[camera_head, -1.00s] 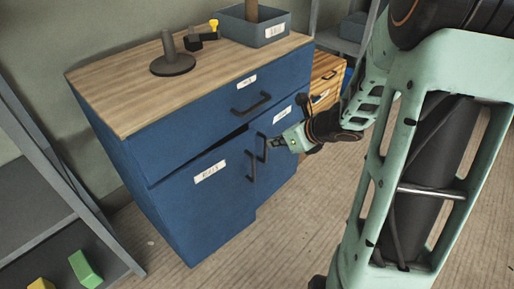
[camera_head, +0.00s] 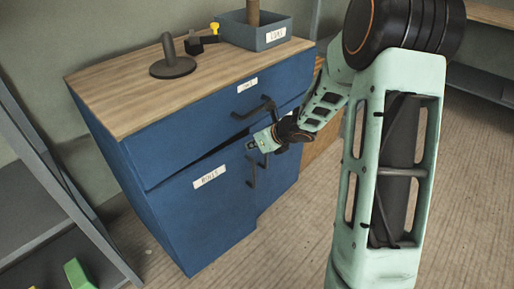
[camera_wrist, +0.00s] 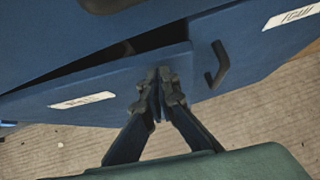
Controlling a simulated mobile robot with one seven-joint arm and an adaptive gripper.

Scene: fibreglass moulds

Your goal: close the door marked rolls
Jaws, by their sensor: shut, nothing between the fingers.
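The door marked rolls (camera_head: 205,208) is the lower left door of the blue cabinet. It stands slightly ajar, with a dark gap along its top edge. Its white label (camera_head: 210,177) and dark handle (camera_head: 252,173) face me. My gripper (camera_head: 251,146) is shut and empty, at the door's upper right corner near the handle. In the wrist view the closed fingertips (camera_wrist: 159,76) lie over the door's front face (camera_wrist: 115,85) near its free edge; I cannot tell whether they touch. The fingers hide part of the door there.
The neighbouring right door has its own handle (camera_wrist: 217,65). A drawer (camera_head: 225,108) with a handle is above. The wooden top (camera_head: 130,95) carries a dark round stand (camera_head: 173,66) and a grey bin (camera_head: 255,35). A grey shelf (camera_head: 45,200) stands at left. The floor in front is clear.

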